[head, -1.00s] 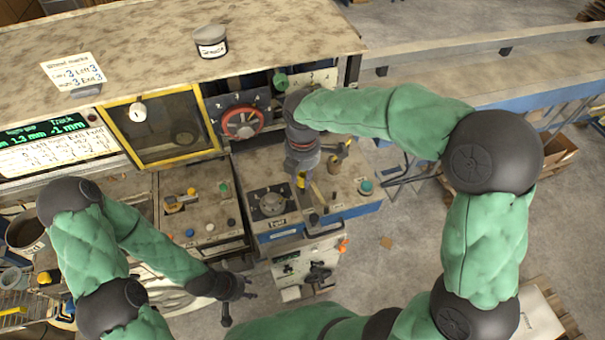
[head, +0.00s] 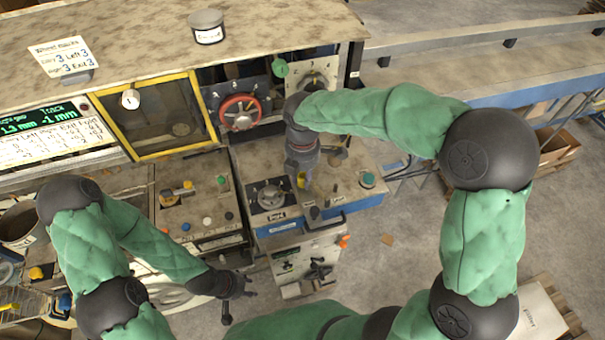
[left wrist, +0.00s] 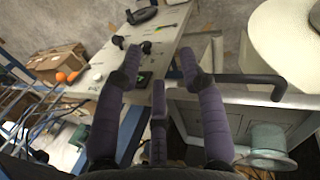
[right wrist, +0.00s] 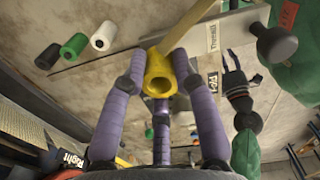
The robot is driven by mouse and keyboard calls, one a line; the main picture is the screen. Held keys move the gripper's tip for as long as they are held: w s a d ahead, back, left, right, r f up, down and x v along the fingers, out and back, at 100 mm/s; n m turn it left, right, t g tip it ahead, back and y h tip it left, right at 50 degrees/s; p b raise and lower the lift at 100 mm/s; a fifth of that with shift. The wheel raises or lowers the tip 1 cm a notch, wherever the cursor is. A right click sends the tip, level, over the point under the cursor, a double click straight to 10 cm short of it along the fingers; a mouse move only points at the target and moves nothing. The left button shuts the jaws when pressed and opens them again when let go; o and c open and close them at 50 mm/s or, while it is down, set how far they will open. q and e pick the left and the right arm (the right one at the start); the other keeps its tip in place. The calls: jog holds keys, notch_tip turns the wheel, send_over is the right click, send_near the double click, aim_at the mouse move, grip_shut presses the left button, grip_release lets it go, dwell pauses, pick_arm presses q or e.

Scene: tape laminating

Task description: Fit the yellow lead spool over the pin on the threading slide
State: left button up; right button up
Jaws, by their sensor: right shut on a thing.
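The yellow lead spool (right wrist: 158,82) is between the purple fingers of my right gripper (right wrist: 160,62) in the right wrist view, its round bore facing the camera. A yellow strip runs up from it. In the head view the right gripper (head: 303,178) is over the blue-edged bench, with a little yellow (head: 301,181) showing. A pale plate lettered Thread (right wrist: 212,38), apparently the threading slide, lies beside the spool. I cannot make out the pin. My left gripper (head: 238,296) is open and empty, low at the front; its spread fingers show in the left wrist view (left wrist: 156,60).
White (right wrist: 103,36), green (right wrist: 74,46) and black (right wrist: 47,57) cylinders stand left of the spool in the right wrist view. A black knob (right wrist: 276,45) is on the right. In the head view, a red handwheel (head: 240,112) and a yellow-framed window (head: 150,115) are behind.

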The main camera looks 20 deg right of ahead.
jog(key=shift+f, duration=0.15)
jog(key=o, duration=0.9)
notch_tip(320, 180, up, 12)
dwell(0.3)
jog(key=shift+s+f, duration=0.1)
dwell(0.6)
